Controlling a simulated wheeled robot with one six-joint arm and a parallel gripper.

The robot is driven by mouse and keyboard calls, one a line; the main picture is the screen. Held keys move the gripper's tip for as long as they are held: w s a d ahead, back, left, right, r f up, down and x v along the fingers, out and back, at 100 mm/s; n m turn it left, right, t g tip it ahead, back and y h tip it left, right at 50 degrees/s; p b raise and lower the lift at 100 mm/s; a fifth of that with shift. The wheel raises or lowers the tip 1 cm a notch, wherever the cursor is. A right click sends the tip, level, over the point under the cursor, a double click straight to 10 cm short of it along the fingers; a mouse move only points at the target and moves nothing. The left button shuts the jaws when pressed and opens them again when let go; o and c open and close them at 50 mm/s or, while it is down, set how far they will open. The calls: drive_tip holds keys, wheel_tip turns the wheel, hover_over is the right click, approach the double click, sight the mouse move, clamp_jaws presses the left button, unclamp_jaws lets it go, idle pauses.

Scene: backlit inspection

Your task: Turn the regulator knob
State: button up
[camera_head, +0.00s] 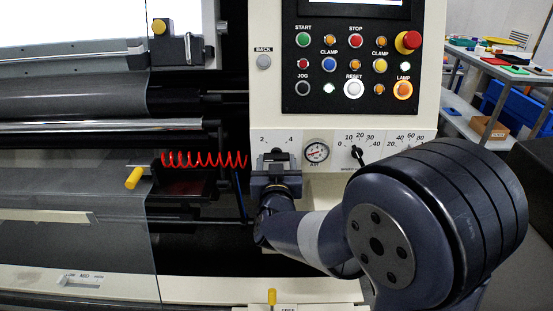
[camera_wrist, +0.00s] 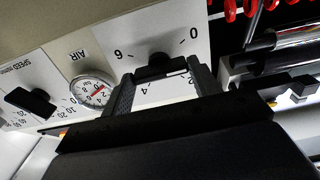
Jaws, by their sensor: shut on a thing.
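The regulator knob (camera_wrist: 155,68) is a black bar-shaped knob on a white plate numbered 0 to 6, which appears upside down in the wrist view. My gripper (camera_wrist: 161,82) has one finger on each side of it and is shut on it. The exact finger contact is partly hidden by the gripper body. In the head view my gripper (camera_head: 274,162) is at the panel's lower left, covering most of the knob and its scale. The round air gauge (camera_head: 316,151) sits just right of it; its red needle shows in the wrist view (camera_wrist: 92,90).
A speed knob (camera_head: 358,154) stands right of the gauge, close to my arm. A button panel (camera_head: 353,68) is above. A red coiled hose (camera_head: 204,159) and a yellow-handled lever (camera_head: 134,177) are to the left.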

drive_tip(key=n+p, duration=0.2)
drive_tip(key=n, duration=0.3)
drive_tip(key=shift+n, duration=0.3)
drive_tip(key=shift+f, duration=0.1)
idle(0.3)
drive_tip(key=o, duration=1)
drive_tip(key=s, duration=1)
drive_tip(key=shift+s, duration=0.4)
drive_tip(key=shift+w, duration=0.1)
